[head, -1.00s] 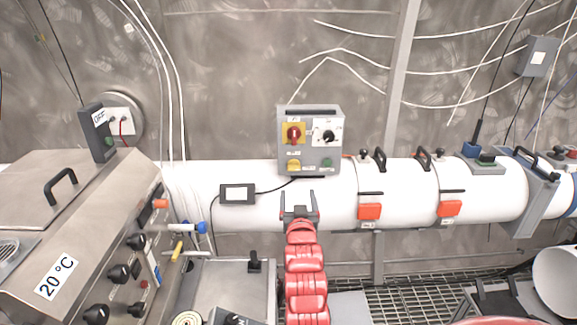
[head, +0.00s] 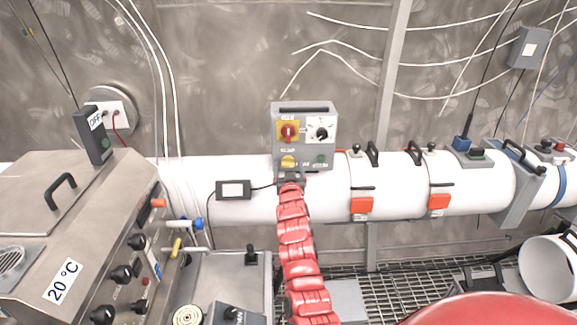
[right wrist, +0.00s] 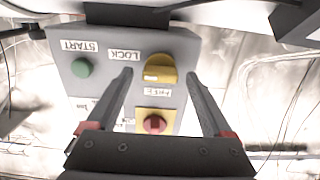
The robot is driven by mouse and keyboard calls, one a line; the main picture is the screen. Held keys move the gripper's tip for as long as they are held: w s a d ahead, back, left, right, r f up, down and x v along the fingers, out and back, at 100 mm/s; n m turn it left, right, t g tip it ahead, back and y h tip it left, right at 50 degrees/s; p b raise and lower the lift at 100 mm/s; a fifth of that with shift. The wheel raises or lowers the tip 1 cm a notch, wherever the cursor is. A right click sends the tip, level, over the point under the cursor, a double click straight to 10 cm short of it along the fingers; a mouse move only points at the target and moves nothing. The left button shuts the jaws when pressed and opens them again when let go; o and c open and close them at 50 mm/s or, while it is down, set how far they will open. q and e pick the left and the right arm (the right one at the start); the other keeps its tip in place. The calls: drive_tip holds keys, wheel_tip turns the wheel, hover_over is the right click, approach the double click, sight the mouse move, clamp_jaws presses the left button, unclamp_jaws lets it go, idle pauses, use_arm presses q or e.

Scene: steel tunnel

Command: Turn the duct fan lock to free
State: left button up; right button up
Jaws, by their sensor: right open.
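The duct fan's grey control box (head: 304,109) sits on the white duct in the head view. Its yellow lock knob (head: 288,161) is low on the left; it also shows in the right wrist view (right wrist: 160,68), upside down, between the labels LOCK and FREE. My right gripper (head: 290,178) is in front of the box's lower edge. In the right wrist view the right gripper (right wrist: 160,76) is open, its fingertips on either side of the yellow knob, not closed on it. I cannot tell the remaining depth. My left gripper is not in view.
A red knob on a yellow plate (head: 288,131), a black dial (head: 321,133) and a green START button (right wrist: 82,68) share the panel. A small display (head: 233,189) is on the duct to the left. Orange-tabbed clamps (head: 362,205) stand to the right.

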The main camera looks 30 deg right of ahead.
drive_tip(key=shift+w+d, duration=0.15)
drive_tip(key=shift+w, duration=0.1)
clamp_jaws()
idle(0.4)
